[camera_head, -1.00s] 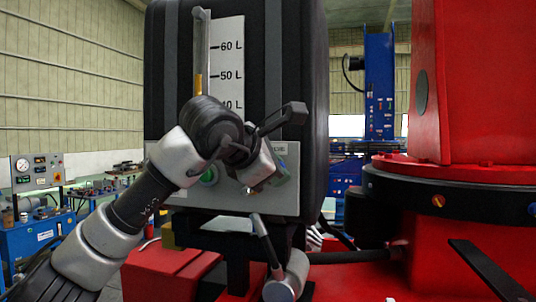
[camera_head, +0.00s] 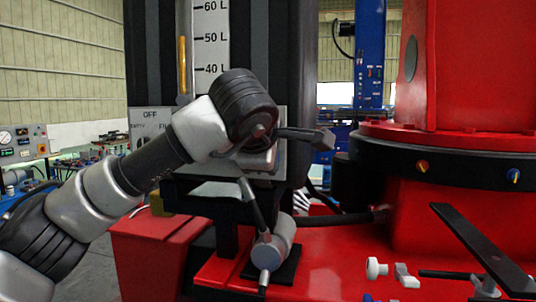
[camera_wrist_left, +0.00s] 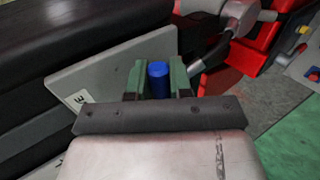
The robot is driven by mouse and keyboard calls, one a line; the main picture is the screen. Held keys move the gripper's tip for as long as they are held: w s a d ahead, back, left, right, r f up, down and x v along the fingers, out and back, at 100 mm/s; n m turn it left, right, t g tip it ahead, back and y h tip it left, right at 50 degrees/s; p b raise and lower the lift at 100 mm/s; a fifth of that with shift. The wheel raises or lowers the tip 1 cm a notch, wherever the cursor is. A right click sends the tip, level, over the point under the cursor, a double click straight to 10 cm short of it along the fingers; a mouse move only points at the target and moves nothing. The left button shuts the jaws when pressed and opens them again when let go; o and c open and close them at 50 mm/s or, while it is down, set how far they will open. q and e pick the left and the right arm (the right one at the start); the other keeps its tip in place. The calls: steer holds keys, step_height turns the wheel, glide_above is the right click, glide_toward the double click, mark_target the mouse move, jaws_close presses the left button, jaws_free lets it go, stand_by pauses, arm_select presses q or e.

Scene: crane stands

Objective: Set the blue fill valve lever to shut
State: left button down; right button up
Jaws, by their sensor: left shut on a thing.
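The blue fill valve lever (camera_wrist_left: 158,83) shows in the left wrist view as a short blue cylinder between the green fingers of my left gripper (camera_wrist_left: 157,72). The fingers are shut on it, one on each side. In the head view my left arm crosses in front of the grey valve panel (camera_head: 148,117) below the tank gauge. My wrist hides the lever, the fingers and much of the panel there. The lever's exact angle cannot be told. My right gripper is in neither view.
The black tank (camera_head: 290,60) with its litre scale (camera_head: 210,42) stands behind my arm. A grey cylinder with a rod (camera_head: 272,250) sits below the panel. The red crane column (camera_head: 452,75) and base stand to the right.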

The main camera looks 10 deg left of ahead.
arm_select(q)
steer(key=shift+f, duration=0.1)
stand_by(0.3)
steer(key=c, duration=1)
jaws_free()
steer(key=shift+c, duration=0.2)
steer(key=b+v, duration=0.2)
steer(key=v, duration=0.8)
steer(key=shift+s+r+b, duration=0.2)
steer(key=shift+s+b, duration=0.1)
steer(key=shift+d, duration=0.1)
